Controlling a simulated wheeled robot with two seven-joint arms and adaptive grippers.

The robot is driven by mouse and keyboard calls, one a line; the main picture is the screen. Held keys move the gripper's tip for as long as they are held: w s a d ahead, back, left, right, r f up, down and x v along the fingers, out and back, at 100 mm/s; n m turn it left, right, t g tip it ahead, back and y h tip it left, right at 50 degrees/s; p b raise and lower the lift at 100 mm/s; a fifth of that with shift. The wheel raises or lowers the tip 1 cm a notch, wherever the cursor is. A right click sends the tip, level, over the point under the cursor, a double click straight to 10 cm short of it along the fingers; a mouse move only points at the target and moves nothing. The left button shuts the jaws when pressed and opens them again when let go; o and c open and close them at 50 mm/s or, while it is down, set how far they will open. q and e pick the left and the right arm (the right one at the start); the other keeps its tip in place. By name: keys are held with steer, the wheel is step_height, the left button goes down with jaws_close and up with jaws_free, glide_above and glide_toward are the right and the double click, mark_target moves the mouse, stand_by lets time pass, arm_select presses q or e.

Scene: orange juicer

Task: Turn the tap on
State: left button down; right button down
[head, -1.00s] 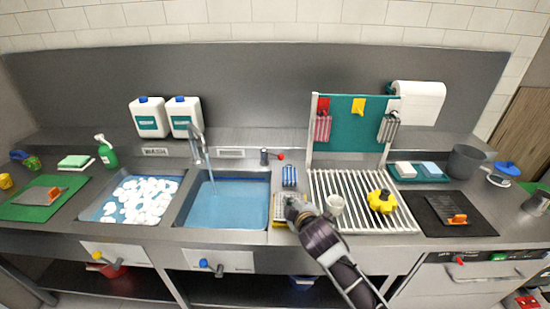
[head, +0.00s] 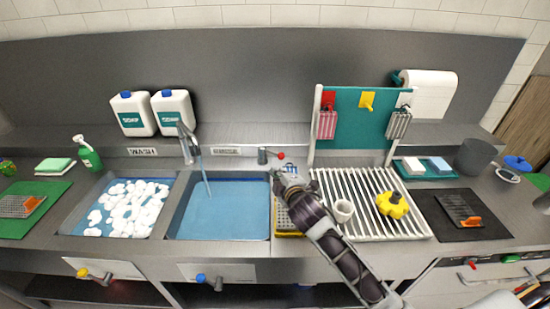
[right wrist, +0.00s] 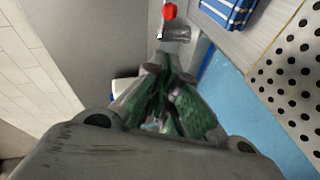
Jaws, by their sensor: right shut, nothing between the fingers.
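The tap spout (head: 187,143) stands behind the right-hand basin (head: 218,239). A thin pale blue stream (head: 204,177) runs from it down to the blue water. To its right is the tap's lever (head: 264,155) with a red knob (head: 281,156), which points right. My right gripper (head: 281,178) is shut and empty, just in front of and below the lever. In the right wrist view the red knob (right wrist: 170,11) and its metal body lie just beyond the closed fingertips (right wrist: 171,72); I cannot tell whether they touch. My left gripper is not in view.
A blue striped item (right wrist: 229,10) lies near the lever. Two white jugs (head: 133,114) stand behind the basins.

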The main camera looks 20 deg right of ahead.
steer(key=p, duration=0.1)
glide_toward(280, 158)
steer(key=shift+w+a, duration=2.2)
steer(key=shift+a, duration=0.35)
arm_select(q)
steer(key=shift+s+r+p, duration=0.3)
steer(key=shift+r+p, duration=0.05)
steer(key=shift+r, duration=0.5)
arm_select(e)
steer(key=shift+w+d+f, duration=0.2)
steer(key=shift+w+d, duration=0.45)
steer(key=shift+w+d+f, duration=0.2)
steer(key=shift+w+d, duration=0.5)
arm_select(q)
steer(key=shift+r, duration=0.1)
arm_select(e)
steer(key=shift+d, duration=0.1)
steer(key=shift+w+d+p, duration=0.4)
steer(key=shift+d+p, duration=0.05)
steer(key=shift+d, duration=0.25)
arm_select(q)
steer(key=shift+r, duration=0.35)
arm_select(e)
steer(key=shift+d, duration=0.1)
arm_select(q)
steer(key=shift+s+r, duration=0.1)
